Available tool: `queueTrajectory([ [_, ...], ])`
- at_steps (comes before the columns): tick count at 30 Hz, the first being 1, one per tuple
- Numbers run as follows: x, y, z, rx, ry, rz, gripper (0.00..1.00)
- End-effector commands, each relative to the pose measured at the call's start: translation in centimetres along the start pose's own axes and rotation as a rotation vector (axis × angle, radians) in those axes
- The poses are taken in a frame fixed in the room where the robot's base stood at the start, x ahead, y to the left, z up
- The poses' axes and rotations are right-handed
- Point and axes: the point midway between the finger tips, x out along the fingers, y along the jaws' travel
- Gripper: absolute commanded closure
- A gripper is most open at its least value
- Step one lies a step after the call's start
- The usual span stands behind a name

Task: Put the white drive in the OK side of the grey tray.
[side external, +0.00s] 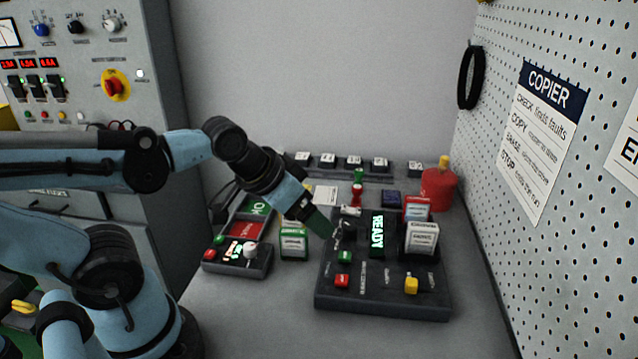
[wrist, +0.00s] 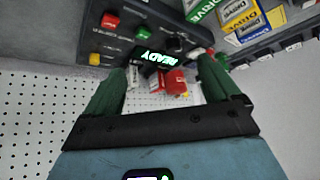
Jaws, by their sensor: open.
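The white drive (side external: 422,238) stands upright at the right of the dark copier panel (side external: 380,303) in the side external view. In the wrist view a small white block with a red one (wrist: 176,83) shows between the fingers; I cannot tell whether the white drive is there. A grey unit with a green OK panel (side external: 261,206) and a red panel (side external: 247,230) lies at the left; whether it is the grey tray is unclear. My gripper (side external: 325,225) is open and empty, above the copier's left edge. It also shows in the wrist view (wrist: 162,66).
A red-topped drive (side external: 417,208) stands behind the white one. A green-and-white drive (side external: 293,243) stands left of the copier. A red canister (side external: 438,188) is at the back right, near the pegboard (side external: 585,130). The front table is clear.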

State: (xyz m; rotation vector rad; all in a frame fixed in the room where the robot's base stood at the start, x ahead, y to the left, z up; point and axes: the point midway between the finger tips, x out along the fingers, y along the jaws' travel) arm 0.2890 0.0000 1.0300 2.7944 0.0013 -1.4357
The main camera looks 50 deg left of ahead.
Motion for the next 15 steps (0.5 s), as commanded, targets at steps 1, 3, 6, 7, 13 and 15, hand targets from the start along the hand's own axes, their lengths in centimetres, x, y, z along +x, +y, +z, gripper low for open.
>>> queueTrajectory([
  [1, 0.0, 0.0, 0.0, 0.0, 0.0, 0.0, 0.11],
  [3, 0.0, 0.0, 0.0, 0.0, -0.001, 0.0, 0.11],
  [6, -0.1, 0.1, -0.4, -0.011, -0.009, 0.002, 0.11],
  [7, -0.1, 0.2, -0.7, -0.018, -0.015, 0.004, 0.11],
  [13, -0.7, 1.3, -4.5, -0.132, -0.105, 0.013, 0.11],
  [15, -0.7, 1.8, -6.2, -0.186, -0.148, 0.012, 0.11],
])
